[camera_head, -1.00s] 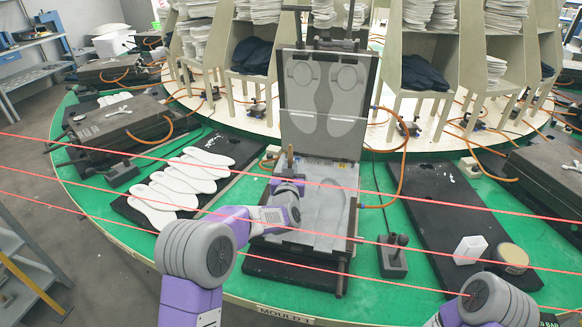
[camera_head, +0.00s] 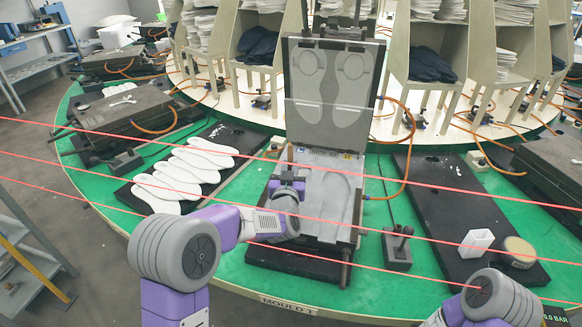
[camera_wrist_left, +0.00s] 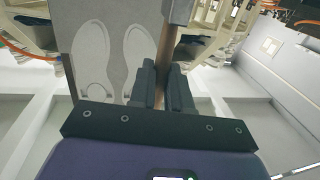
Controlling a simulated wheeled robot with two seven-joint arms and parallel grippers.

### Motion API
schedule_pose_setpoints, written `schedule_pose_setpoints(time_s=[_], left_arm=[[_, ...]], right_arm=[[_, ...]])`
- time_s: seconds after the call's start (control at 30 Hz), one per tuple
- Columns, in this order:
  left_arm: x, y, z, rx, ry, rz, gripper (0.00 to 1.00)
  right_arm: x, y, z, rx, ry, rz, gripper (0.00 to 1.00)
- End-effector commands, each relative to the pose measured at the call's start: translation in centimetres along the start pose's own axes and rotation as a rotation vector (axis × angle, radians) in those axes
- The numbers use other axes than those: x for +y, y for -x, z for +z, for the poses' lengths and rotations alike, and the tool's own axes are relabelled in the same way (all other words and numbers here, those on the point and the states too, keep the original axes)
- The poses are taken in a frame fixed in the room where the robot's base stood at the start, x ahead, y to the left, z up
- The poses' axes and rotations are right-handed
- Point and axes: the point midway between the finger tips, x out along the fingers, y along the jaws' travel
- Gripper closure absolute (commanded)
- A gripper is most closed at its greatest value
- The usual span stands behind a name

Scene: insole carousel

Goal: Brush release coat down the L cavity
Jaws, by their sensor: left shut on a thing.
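The mould stands open at the middle of the head view. Its raised lid (camera_head: 331,85) carries two foot-sole shapes, which also show in the left wrist view (camera_wrist_left: 93,62). Its lower plate (camera_head: 330,205) lies flat in front. My left gripper (camera_head: 287,183) is over the left side of this plate, where the L cavity is largely hidden by the gripper and wrist. In the left wrist view, the gripper (camera_wrist_left: 164,88) is shut on a brush with a wooden handle (camera_wrist_left: 166,50). Whether its bristles touch the cavity cannot be told. My right gripper is out of view.
White insoles (camera_head: 187,170) lie on a black board at left. At right, a black board (camera_head: 440,195) holds a white box (camera_head: 476,243) and a round tin (camera_head: 518,252). A small control box (camera_head: 397,248) stands beside the mould. Red lines cross in front.

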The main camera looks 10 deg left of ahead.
Motion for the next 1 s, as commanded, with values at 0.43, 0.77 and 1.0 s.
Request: schedule_pose_setpoints(time_s=[0.43,0.77,1.0], left_arm=[[-0.4,2.7,0.5,-0.016,-0.005,0.002,1.0],[-0.8,5.1,0.3,-0.011,-0.002,0.002,1.0],[-0.9,5.9,0.3,-0.009,-0.002,0.002,1.0]], right_arm=[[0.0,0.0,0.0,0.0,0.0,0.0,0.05],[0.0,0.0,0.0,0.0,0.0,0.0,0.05],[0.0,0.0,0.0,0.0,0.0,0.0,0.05]])
